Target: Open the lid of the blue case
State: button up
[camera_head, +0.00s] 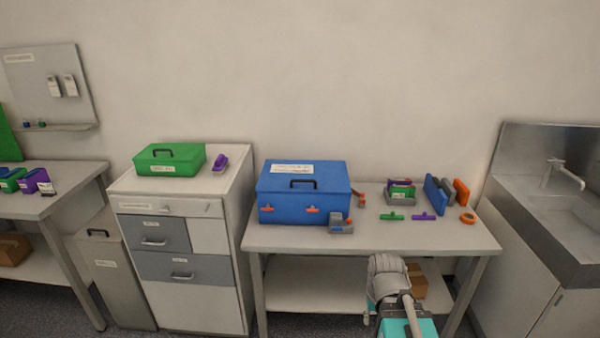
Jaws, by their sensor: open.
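The blue case (284,205) stands upright on the left part of the middle table, near its back edge. Its lid is shut. A dark handle (303,184) and a white label (292,169) are on the upper part. Two orange latches show on the front, a left one (267,208) and a right one (312,210). Part of my grey arm (387,266) shows low in front of the table, to the right of the case and apart from it. I cannot make out my gripper's fingers in this view.
A small grey object (340,229) stands close to the case's front right corner. A grey holder (398,198) with coloured items, blue and orange panels and an orange roll (468,218) are on the right. A green case (168,162) sits on the left cabinet. The table's front strip is clear.

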aim_at(328, 178)
jog(key=z, duration=0.3)
jog(key=i, duration=1.1)
jog(key=u, duration=0.35)
